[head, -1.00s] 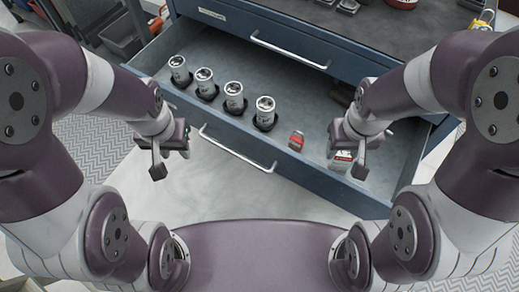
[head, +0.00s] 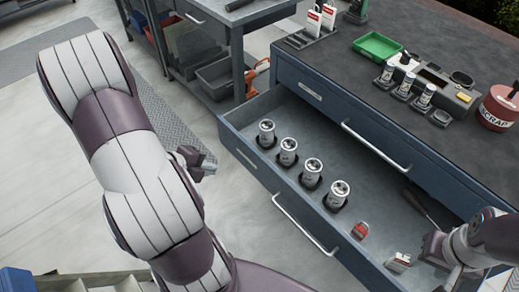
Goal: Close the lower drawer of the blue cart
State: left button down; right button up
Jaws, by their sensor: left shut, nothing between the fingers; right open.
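The blue cart (head: 340,108) stands at the right. Its lower drawer (head: 268,178) is pulled out, with a long silver handle (head: 300,226) on its front. The upper drawer (head: 405,140) is shut, with its own handle (head: 376,146). In the lower drawer stand several silver cans (head: 312,172), with a red item (head: 360,230) and a red-and-white item (head: 399,262). My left gripper (head: 207,165) is shut and empty, left of the drawer front and apart from it. My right gripper (head: 432,252) is open over the drawer's right end; its fingers are partly hard to make out.
A screwdriver-like tool (head: 424,208) lies deeper in the drawer. On the cart top are a green tray (head: 377,46), bottles and a red scrap can (head: 498,106). A grey workbench (head: 236,50) stands behind left. The floor (head: 245,225) before the drawer is clear.

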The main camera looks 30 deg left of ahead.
pick_arm(q)
jog(key=d+m, duration=0.1)
jog(key=m, duration=0.1)
jog(key=b, duration=0.4)
send_near(256, 158)
jog(key=shift+t+h, duration=0.3)
jog(key=f, duration=0.1)
jog(key=w+f, duration=0.1)
jog(key=f, duration=0.1)
jog(key=w+f, duration=0.1)
jog(key=shift+w+d+f, duration=0.2)
jog(key=shift+d+f, duration=0.2)
jog(key=shift+w+d, duration=0.15)
jog(key=shift+w, duration=0.45)
